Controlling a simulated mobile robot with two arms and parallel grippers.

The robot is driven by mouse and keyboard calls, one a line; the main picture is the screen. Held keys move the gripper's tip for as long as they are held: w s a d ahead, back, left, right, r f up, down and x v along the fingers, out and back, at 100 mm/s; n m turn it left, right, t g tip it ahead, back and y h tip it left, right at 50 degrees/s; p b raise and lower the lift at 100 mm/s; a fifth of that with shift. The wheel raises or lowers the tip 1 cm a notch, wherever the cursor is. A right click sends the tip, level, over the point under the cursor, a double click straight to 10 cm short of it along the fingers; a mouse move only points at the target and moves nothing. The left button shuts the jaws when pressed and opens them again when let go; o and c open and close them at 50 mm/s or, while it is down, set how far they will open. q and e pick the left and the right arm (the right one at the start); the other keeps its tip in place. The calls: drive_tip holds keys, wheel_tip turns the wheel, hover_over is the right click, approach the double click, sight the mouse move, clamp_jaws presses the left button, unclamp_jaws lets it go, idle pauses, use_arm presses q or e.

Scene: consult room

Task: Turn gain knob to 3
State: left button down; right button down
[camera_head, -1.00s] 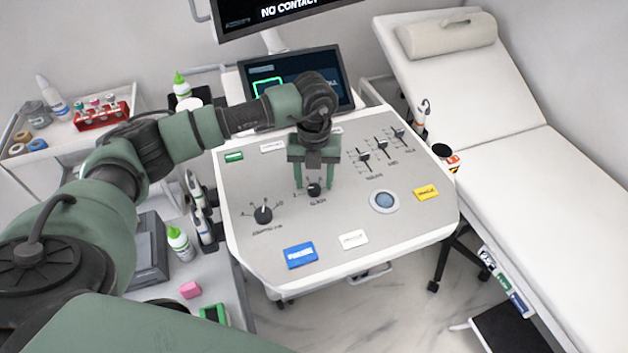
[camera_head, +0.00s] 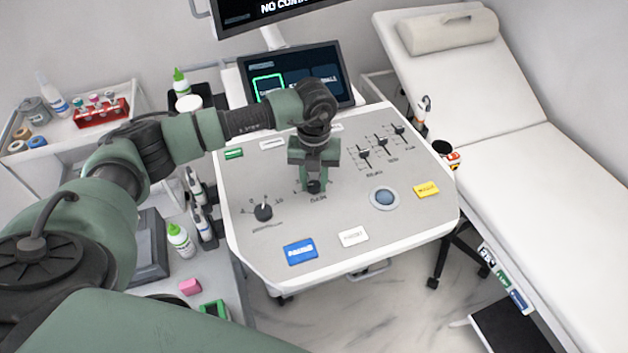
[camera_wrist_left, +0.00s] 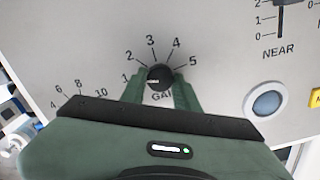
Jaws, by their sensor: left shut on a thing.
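The black gain knob (camera_wrist_left: 160,77) sits on the console panel below an arc of numbers 1 to 5, with the GAIN label partly hidden by my gripper. Its white pointer mark points left, slightly downward, near the 1 side of the scale. My left gripper (camera_wrist_left: 161,82) is shut on the knob, one green finger on each side. In the head view the left gripper (camera_head: 315,180) reaches down onto the same knob (camera_head: 314,187) from above. My right gripper is not in view.
Another knob (camera_head: 263,212) is left of the gain knob. Sliders (camera_head: 365,154), a round blue button (camera_head: 384,198), a yellow button (camera_head: 426,189), a blue button (camera_head: 300,251) and a white button (camera_head: 354,237) surround it. An examination couch (camera_head: 500,150) stands at right.

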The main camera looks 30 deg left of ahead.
use_arm(q)
drive_tip(key=m+b, duration=0.3)
drive_tip(key=shift+w+f, duration=0.1)
drive_tip(key=shift+f, duration=0.05)
drive_tip(key=m+b, duration=0.3)
drive_tip(key=m, duration=0.2)
drive_tip(key=m+b, duration=0.3)
drive_tip(key=m, duration=0.1)
drive_tip(key=shift+r+m+b, duration=0.2)
drive_tip(key=shift+m+b, duration=0.8)
drive_tip(key=shift+m, duration=0.7)
drive_tip(key=c, duration=1.1)
unclamp_jaws()
drive_tip(key=shift+o, duration=0.2)
